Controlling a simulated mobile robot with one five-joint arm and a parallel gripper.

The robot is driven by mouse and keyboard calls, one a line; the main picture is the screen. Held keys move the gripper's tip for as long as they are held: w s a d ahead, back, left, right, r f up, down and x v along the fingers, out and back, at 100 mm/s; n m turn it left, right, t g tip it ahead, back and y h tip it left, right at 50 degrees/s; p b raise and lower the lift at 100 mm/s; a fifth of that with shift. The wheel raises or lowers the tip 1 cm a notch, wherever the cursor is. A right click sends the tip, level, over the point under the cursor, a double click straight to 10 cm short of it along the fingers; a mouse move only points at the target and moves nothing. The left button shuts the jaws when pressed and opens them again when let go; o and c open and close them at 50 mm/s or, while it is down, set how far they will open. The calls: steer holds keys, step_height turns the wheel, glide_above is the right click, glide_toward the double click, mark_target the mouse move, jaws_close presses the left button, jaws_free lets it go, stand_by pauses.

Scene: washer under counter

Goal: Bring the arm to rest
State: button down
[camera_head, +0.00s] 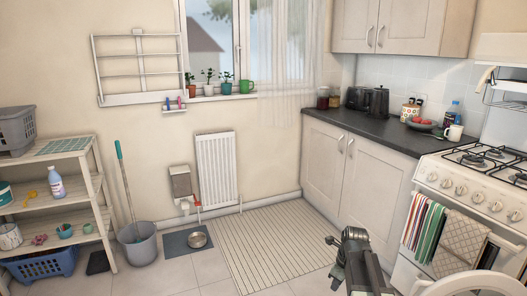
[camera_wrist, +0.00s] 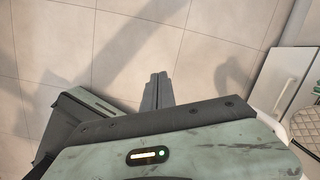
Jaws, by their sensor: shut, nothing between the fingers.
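My gripper (camera_wrist: 158,88) shows in the wrist view, its two dark fingers together and nothing between them. It is over bare floor tiles (camera_wrist: 110,45) and touches nothing that I can see. In the head view my grey-green arm (camera_head: 358,265) stands folded at the bottom, right of centre, in front of the lower cabinets. I cannot make out the fingertips clearly there.
The white stove (camera_head: 455,185) with hanging towels (camera_head: 425,222) is close on the right. A white curved thing (camera_head: 470,281) is at the bottom right. A striped mat (camera_head: 270,240) lies on the floor. A bucket (camera_head: 138,243) and shelf (camera_head: 65,157) stand left.

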steer(key=s+a+n+g, duration=0.2)
steer(key=s+a+n, duration=0.9)
steer(key=n, duration=1)
step_height(320, 180, up, 24)
steer(key=s+d+n+p, duration=0.1)
steer(key=n+p, duration=0.4)
steer(key=p, duration=1.9)
steer(key=shift+s+d+r+h+p, duration=0.2)
steer(key=shift+s+d+h+p, duration=0.1)
steer(key=shift+h+p, duration=0.1)
